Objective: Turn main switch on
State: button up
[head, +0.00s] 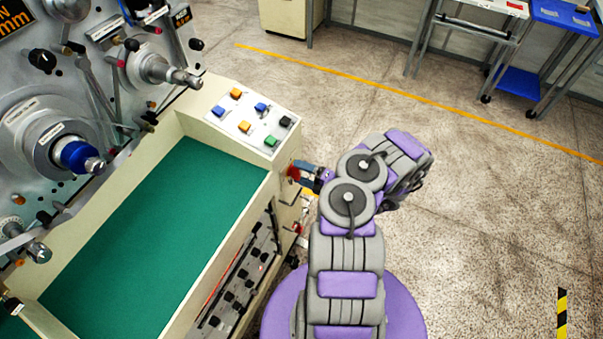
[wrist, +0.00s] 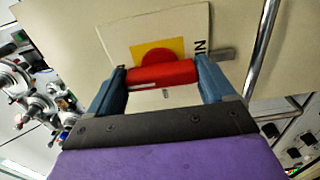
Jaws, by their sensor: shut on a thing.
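The main switch (wrist: 160,73) is a red knob on a yellow square plate, seen in the wrist view on the beige machine side. In the head view a bit of the red switch (head: 293,172) shows at the side of the machine, below the button panel. My gripper (wrist: 160,76) has its two blue fingers closed on the red knob, one at each end. It also shows in the head view (head: 300,170), reaching left to the machine. The knob's bar lies nearly level in the wrist view. The contact faces of the fingers are partly hidden.
A sloped panel (head: 249,116) with coloured buttons sits above the switch. A green bed (head: 130,235) and grey spindle panel lie to the left. A metal rail (wrist: 262,48) runs right of the switch in the wrist view.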

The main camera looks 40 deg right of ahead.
jog(key=shift+d, duration=0.15)
jog(key=o, duration=0.7)
jog(key=shift+o, duration=0.9)
jog(key=shift+w+d+f, duration=0.1)
jog(key=shift+d+f, duration=0.05)
jog(key=p+v, duration=0.3)
jog(key=v, duration=1.4)
jog(key=shift+s, duration=0.2)
jog(key=shift+d, duration=0.1)
